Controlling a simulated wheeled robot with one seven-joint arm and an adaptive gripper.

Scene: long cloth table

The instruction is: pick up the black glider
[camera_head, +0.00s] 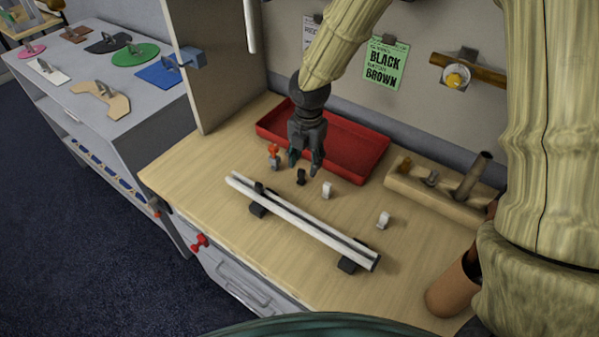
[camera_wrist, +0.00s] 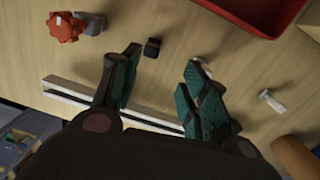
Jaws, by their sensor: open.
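The black glider (camera_head: 301,177) is a small dark piece standing on the wooden bench, behind the long white rail (camera_head: 310,226). In the wrist view the black glider (camera_wrist: 152,47) shows just beyond the fingertips, between the lines of the two fingers and nearer the left one. My gripper (camera_head: 305,168) points down over the bench close to the glider, and it also fills the lower wrist view (camera_wrist: 163,62). Its fingers are spread and nothing is between them. I cannot tell the exact height of the fingertips above the bench.
White gliders (camera_head: 327,190) and (camera_head: 383,219) stand to the right. A red-knobbed piece (camera_head: 274,157) stands close on the left. A red tray (camera_head: 374,165) lies behind. A wooden block with tools (camera_head: 412,186) is at the right. Bench in front of the rail is clear.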

